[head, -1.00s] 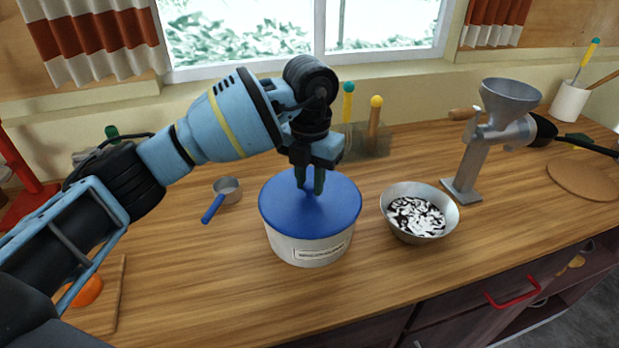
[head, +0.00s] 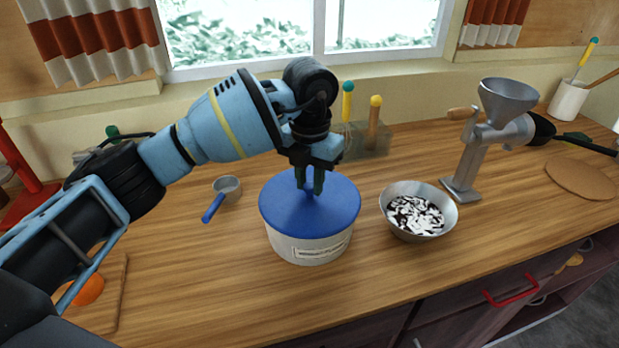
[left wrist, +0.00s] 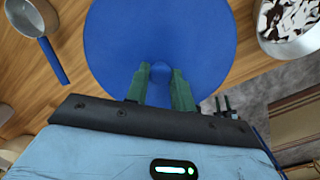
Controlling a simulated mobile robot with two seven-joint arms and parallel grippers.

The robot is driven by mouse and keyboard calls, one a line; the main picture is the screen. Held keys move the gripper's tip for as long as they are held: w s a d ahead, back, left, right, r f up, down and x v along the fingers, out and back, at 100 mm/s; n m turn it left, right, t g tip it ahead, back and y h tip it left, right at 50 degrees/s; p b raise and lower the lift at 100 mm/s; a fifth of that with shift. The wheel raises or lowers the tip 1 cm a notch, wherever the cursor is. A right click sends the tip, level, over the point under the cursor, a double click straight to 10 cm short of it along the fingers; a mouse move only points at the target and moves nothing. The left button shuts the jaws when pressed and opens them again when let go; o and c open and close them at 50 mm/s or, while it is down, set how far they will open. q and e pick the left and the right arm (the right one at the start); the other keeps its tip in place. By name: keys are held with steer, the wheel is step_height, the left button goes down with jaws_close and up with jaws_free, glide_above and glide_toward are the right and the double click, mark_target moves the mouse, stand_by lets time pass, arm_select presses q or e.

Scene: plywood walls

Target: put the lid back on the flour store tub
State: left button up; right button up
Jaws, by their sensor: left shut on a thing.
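The flour store tub (head: 309,250) is a round off-white tub with a label, standing on the wooden counter. Its blue lid (head: 285,205) lies over the tub's top and looks level; I cannot tell whether it is fully seated. My left gripper (head: 310,190) points down from above and is shut on the small knob at the lid's middle. In the left wrist view the lid (left wrist: 160,30) fills the upper middle, with the green fingers of the gripper (left wrist: 160,85) on either side of the blue knob. My right gripper is not in view.
A metal bowl (head: 445,222) with dark and white bits stands close right of the tub. A blue-handled measuring cup (head: 227,187) lies to the left. A metal grinder (head: 470,160) stands farther right. The counter in front of the tub is clear.

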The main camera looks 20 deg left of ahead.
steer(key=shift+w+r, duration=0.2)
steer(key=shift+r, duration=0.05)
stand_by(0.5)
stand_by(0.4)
arm_select(q)
steer(key=o, duration=1.5)
steer(key=shift+o, duration=0.2)
steer(key=shift+r+p, duration=1)
steer(key=shift+r, duration=1.4)
steer(key=shift+r+p, duration=0.3)
steer(key=shift+r, duration=0.8)
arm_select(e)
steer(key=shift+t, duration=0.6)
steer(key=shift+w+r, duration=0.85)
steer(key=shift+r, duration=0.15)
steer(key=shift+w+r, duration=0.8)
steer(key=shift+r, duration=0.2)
